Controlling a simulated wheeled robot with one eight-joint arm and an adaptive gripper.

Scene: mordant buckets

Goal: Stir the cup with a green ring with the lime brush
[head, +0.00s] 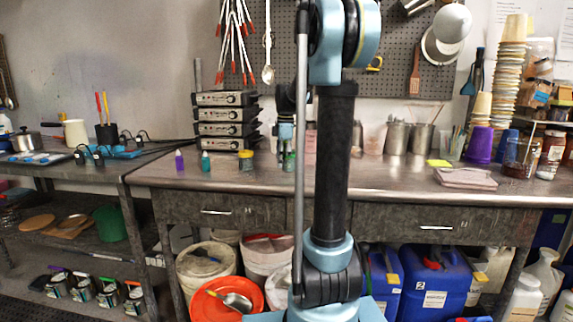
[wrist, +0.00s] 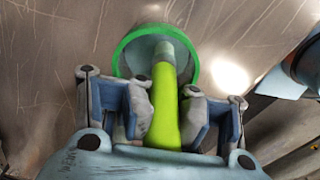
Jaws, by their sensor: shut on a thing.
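In the wrist view the lime brush (wrist: 166,112) is between the two fingers of my gripper (wrist: 166,116), which is shut on it. The brush points away from the wrist, and its far, grey-green part overlaps the opening of the cup with a green ring (wrist: 125,52). The bright green rim surrounds the far end of the brush in the picture; how deep it reaches inside, I cannot tell. In the head view my gripper (head: 286,130) is over the bench, partly hidden by my arm. A small green patch below it looks like the cup (head: 289,161).
On the metal bench (head: 400,175), a purple bottle (head: 180,162), a teal bottle (head: 205,162) and a yellow-topped jar (head: 246,161) stand to the left. Stacked grey devices (head: 224,128) stand behind them. Metal canisters (head: 397,138) and a pink tray (head: 465,179) are to the right.

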